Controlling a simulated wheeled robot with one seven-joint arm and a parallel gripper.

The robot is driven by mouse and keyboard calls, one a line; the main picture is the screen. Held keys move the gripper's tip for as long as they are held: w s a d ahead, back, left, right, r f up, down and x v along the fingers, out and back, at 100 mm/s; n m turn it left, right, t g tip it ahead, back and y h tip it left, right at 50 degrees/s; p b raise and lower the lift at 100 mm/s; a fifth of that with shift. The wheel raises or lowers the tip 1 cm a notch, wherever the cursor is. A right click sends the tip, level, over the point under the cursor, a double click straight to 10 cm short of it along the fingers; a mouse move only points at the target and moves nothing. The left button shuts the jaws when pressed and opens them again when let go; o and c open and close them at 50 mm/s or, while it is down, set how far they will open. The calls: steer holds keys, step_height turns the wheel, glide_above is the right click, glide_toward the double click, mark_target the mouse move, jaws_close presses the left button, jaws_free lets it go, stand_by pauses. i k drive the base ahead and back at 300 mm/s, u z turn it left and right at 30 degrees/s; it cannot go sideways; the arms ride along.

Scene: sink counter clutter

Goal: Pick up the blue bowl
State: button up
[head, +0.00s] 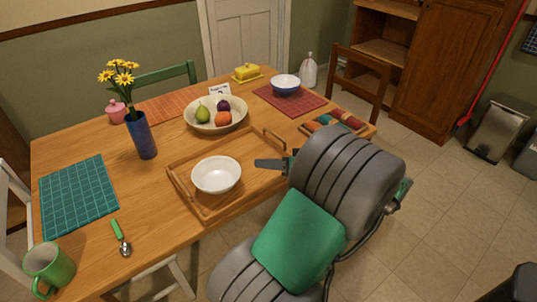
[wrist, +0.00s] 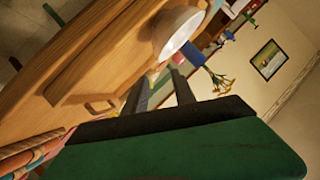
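The blue bowl (head: 285,86), blue outside with a pale inside, sits upright on the red placemat (head: 303,104) at the table's back right. I cannot make it out in the wrist view. My gripper (head: 272,164) is over the right side of the wooden tray, to the right of the white bowl and nearer to me than the blue bowl. In the wrist view my gripper (wrist: 160,80) has its two fingers apart with nothing held between them. My arm hides part of the table's right front.
A white bowl (head: 217,175) stands in the wooden tray (head: 188,201); it also shows in the wrist view (wrist: 178,35). A fruit bowl (head: 194,126) and butter dish (head: 246,72) are left of the blue bowl. Rolled cloths (head: 345,120) and a chair (head: 358,78) are right.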

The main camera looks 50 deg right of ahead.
mark_target(285, 85)
steer(key=z, duration=1.85)
